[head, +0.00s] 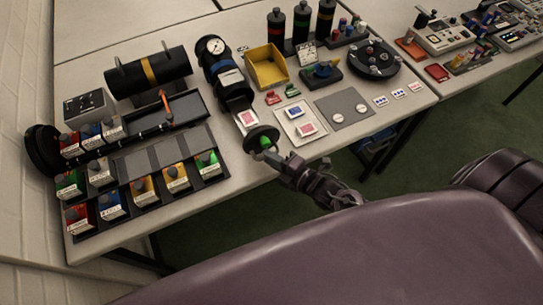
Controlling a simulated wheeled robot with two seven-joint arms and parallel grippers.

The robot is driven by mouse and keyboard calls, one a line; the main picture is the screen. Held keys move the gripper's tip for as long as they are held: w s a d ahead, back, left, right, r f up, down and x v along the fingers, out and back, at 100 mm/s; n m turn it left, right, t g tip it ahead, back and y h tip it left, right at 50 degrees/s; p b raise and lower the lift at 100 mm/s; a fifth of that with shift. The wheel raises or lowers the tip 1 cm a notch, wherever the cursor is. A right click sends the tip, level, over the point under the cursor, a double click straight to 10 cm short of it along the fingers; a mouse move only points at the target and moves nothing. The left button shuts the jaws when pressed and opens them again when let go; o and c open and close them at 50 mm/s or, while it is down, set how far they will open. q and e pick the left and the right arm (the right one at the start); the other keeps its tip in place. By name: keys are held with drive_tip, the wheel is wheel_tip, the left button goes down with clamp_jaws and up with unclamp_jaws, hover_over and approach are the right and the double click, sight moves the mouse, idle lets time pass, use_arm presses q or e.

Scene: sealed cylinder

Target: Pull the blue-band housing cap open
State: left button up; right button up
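A red and white card (248,118) shows between the housing and the cap. My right gripper (268,154) is at the green knob, its fingertips close against it; whether they grip it is too small to tell. My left gripper is not in view.
A yellow-band cylinder (174,62) and several coloured bins (143,188) are to the left. A yellow tray (266,67), a white card board (290,112) and a grey plate (345,107) are to the right. Green floor (210,235) is free in front of the table.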

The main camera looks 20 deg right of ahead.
drive_tip(key=shift+o, duration=1.2)
drive_tip(key=shift+d, duration=0.1)
drive_tip(key=b+v, duration=0.1)
drive_tip(key=v, duration=0.6)
drive_tip(key=shift+s, duration=0.35)
drive_tip(key=shift+d+r, duration=0.1)
drive_tip(key=s+d+f+m+g+h+b, duration=0.1)
drive_tip(key=s+d+f+m+g+h, duration=0.15)
drive_tip(key=f, duration=0.55)
drive_tip(key=s+d+f+m+g+h, duration=0.1)
drive_tip(key=s+d+f+m, duration=0.2)
drive_tip(key=f, duration=0.5)
drive_tip(key=s+d+f+m+g+h+b, duration=0.1)
drive_tip(key=d+f+m+g+h, duration=0.15)
drive_tip(key=f+m, duration=0.45)
drive_tip(key=s+a+f+m+g, duration=0.3)
drive_tip(key=s+f, duration=0.6)
drive_tip(key=s, duration=0.1)
drive_tip(key=s+a+f+m+g+b, duration=0.1)
drive_tip(key=s+a+f+m+g, duration=0.2)
drive_tip(key=s+f, duration=0.6)
drive_tip(key=shift+s+f+m+g+h, duration=0.3)
drive_tip(key=shift+s+m+g, duration=0.1)
drive_tip(key=shift+m+g, duration=0.2)
